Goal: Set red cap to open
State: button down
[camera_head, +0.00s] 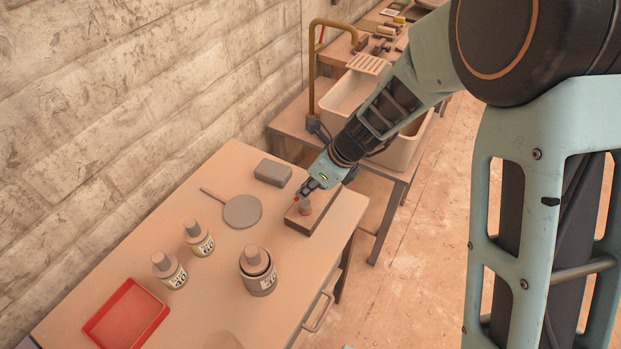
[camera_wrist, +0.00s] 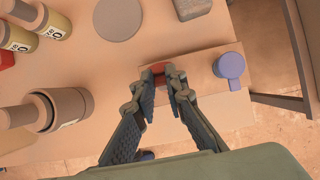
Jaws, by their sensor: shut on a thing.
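The red cap (camera_wrist: 158,68) sits at one end of a brown block on the table and is mostly hidden behind my fingertips in the wrist view. My gripper (camera_wrist: 168,82) comes down over it and is shut on it, with one finger on each side. In the head view, my gripper (camera_head: 305,191) is at the near-wall end of the block (camera_head: 325,212), and only a speck of red shows there. Which way the red cap is turned cannot be told. A blue-purple cap (camera_wrist: 229,65) with a short tab stands at the block's other end, apart from my gripper.
A grey slab (camera_head: 272,172) and a round, handled disc (camera_head: 242,211) lie beside the block. Labelled bottles (camera_head: 199,238), a jar (camera_head: 258,272) and a red tray (camera_head: 126,318) stand farther left. A sink (camera_head: 352,96) is behind. The table edge is close to the block.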

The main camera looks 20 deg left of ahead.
jog(key=shift+a+r+h+p, duration=0.3)
jog(key=shift+a+h+p, duration=0.4)
jog(key=shift+h, duration=0.5)
jog(key=shift+w+a+h, duration=0.1)
jog(key=shift+a+h, duration=0.55)
jog(key=shift+h, duration=0.45)
jog(key=shift+w+a+h, duration=0.1)
jog(key=shift+a+h, duration=0.55)
jog(key=shift+h, duration=0.45)
jog(key=shift+g, duration=0.3)
jog(key=c, duration=2)
grip_release()
jog(key=shift+o, duration=0.2)
notch_tip(320, 180, up, 12)
jog(key=a, duration=0.1)
jog(key=shift+a, duration=0.35)
